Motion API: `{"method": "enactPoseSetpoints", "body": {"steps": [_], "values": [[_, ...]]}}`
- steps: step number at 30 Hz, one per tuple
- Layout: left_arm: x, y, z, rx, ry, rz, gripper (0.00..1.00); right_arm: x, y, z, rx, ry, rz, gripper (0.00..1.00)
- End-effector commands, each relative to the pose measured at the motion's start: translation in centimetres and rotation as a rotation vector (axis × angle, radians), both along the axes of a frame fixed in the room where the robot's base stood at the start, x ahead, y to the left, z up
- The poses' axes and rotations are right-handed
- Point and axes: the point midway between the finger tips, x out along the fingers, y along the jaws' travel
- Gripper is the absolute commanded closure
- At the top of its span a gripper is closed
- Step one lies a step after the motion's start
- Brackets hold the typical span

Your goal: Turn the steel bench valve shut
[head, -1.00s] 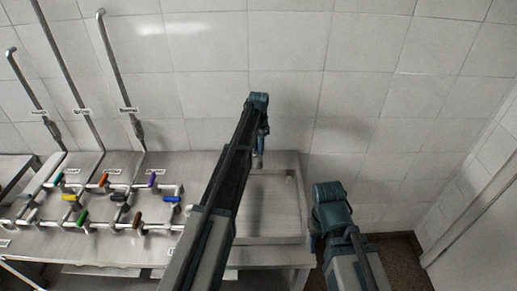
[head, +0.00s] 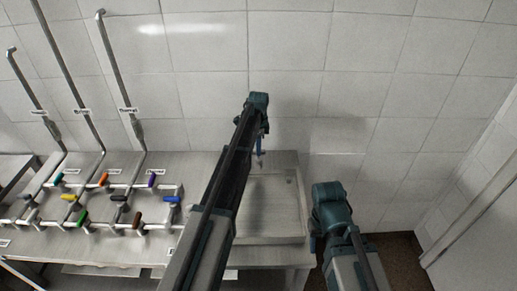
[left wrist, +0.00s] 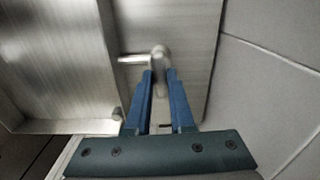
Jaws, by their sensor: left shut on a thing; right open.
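The steel bench valve (left wrist: 158,53) shows in the left wrist view as a rounded steel handle with a short bar pointing left. The blue fingers of my left gripper (left wrist: 160,76) are closed on it, one on each side. In the head view my left gripper (head: 260,155) reaches down at the back of the steel bench beside the sink, and my arm hides part of the spot. The valve is too small there to make out its angle. My right gripper (head: 314,243) is open at the bench's right end, mostly hidden behind my wrist.
A shallow steel sink (head: 300,215) lies below my left gripper. Pipes with several coloured handles, including a blue one (head: 172,199), stand on the bench to the left. A tiled wall (head: 400,90) is close behind. Dark floor (head: 396,255) lies right of the bench.

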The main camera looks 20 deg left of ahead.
Motion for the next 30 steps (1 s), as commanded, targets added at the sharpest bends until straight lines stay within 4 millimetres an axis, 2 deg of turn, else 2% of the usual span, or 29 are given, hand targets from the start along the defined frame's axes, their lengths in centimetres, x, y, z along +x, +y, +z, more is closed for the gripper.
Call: {"method": "enactPoseSetpoints", "body": {"steps": [21,22,24,27,30], "values": [[-0.03,0.01,0.0,0.0,0.0,-0.065,1.0,0.0,0.0,0.0,0.0,0.0,0.0,0.5],[-0.03,0.01,0.0,0.0,0.0,-0.065,0.75,0.0,0.0,0.0,0.0,0.0,0.0,0.5],[-0.02,0.02,0.0,0.0,0.0,-0.065,0.63,0.0,0.0,0.0,0.0,0.0,0.0,0.5],[-0.01,0.01,0.0,0.0,0.0,-0.064,0.49,0.0,0.0,0.0,0.0,0.0,0.0,0.5],[-0.01,0.01,0.0,0.0,0.0,-0.064,0.49,0.0,0.0,0.0,0.0,0.0,0.0,0.5]]}}
